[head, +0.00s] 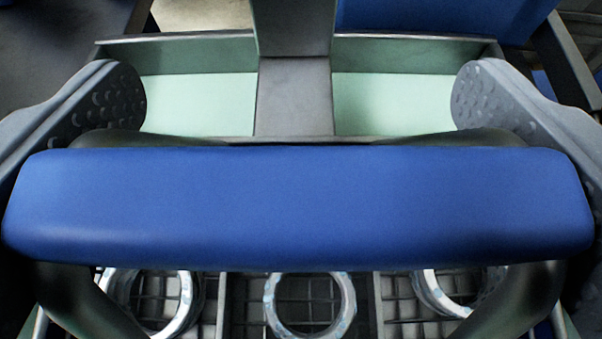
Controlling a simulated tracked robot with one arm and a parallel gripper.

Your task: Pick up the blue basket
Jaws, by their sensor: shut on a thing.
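A wide blue bar (300,206), which looks like the blue basket's handle, spans the head view from side to side. Dark curved tubes run down from both its ends. Below it, metal rings (308,308) sit in grey gridded compartments. My gripper (297,97) shows as two grey dimpled fingers at the left and right, beside the bar's ends and partly hidden behind it. The gripper is shut on the basket. The exact contact and most of the basket's body are hidden by the bar.
A dark-framed surface with pale green panels (395,103) lies behind the bar, with a dark upright post (293,90) in its middle. A blue block (440,18) is at the top right. Dark floor shows at the top left.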

